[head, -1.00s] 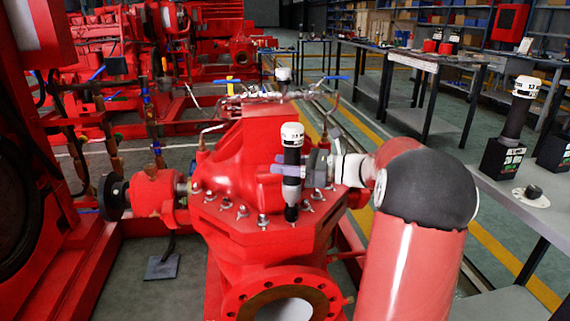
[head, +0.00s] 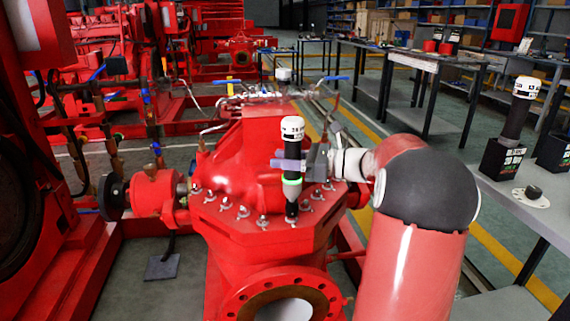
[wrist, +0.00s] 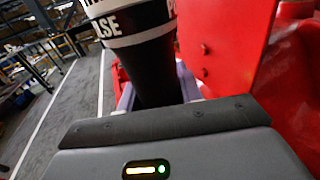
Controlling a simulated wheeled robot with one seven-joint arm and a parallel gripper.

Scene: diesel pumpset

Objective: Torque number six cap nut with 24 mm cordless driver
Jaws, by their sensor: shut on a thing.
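A black cordless driver with a white top (head: 292,150) stands upright above the red pump casing (head: 240,165). My gripper (head: 284,164) is shut around its body, with a pale purple finger showing on its left side. A green ring glows low on the driver, and its dark socket end meets the casing flange among a row of cap nuts (head: 263,222). The nut under the socket is hidden, so I cannot tell whether it is seated. No nut numbers are readable. In the wrist view the driver (wrist: 150,65) rises beyond my gripper's housing.
Neighbouring nuts stand close on both sides of the socket. A red pipe flange (head: 285,300) opens below in front. On the right, a grey bench (head: 500,190) holds another driver (head: 516,112) in a black stand. Tables stand farther back.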

